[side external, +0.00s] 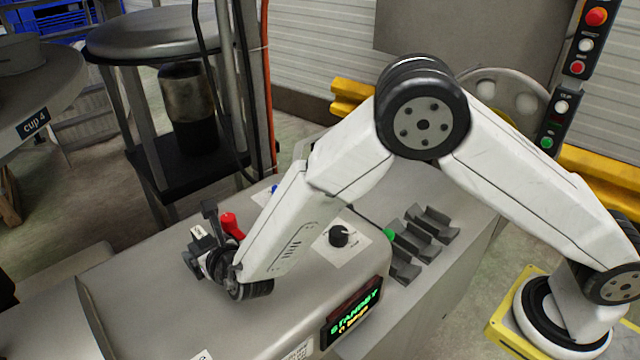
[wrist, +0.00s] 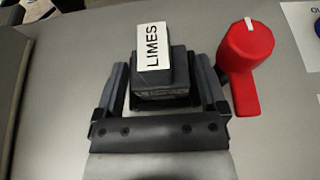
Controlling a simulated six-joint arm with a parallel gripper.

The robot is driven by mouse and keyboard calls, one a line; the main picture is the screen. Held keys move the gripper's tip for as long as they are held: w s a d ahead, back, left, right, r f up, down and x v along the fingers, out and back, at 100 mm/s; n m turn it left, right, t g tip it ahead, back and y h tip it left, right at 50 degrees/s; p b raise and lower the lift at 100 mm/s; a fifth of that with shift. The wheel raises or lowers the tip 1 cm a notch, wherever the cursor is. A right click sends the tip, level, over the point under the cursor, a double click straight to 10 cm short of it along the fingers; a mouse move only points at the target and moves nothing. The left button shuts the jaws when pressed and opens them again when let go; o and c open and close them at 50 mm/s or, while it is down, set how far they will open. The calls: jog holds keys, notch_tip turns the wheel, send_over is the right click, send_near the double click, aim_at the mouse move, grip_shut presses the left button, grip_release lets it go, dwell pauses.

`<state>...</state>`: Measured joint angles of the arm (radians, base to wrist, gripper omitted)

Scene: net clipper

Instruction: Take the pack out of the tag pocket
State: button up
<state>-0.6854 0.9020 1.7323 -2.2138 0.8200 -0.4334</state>
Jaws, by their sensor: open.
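In the wrist view a white piece lettered LIMES (wrist: 154,46) stands on a dark block (wrist: 165,90). I take the lettered piece for the pack and the dark block for the tag pocket, but where one ends and the other begins is unclear. My gripper (wrist: 160,78) is open, with one finger on each side of the dark block. Whether the fingers touch it I cannot tell. In the side external view my gripper (side external: 204,240) is low over the grey machine top, beside the white piece (side external: 197,231), and hides most of the dark block.
A red lever (wrist: 246,58) stands close to the right of my gripper. The top's left part is clear.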

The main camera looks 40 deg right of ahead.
jog(key=shift+w+f, duration=0.25)
jog(key=shift+w, duration=0.3)
jog(key=c, duration=1.1)
jog(key=shift+r, duration=0.15)
jog(key=shift+r, duration=0.85)
jog(key=s+d+r, duration=0.2)
jog(key=s+r, duration=0.1)
jog(key=s, duration=0.1)
jog(key=s+d+r, duration=0.2)
jog(key=s+r, duration=0.2)
jog(key=s+d+r, duration=0.1)
jog(key=s+r, duration=0.3)
jog(key=shift+s+d, duration=0.35)
jog(key=shift+d, duration=0.05)
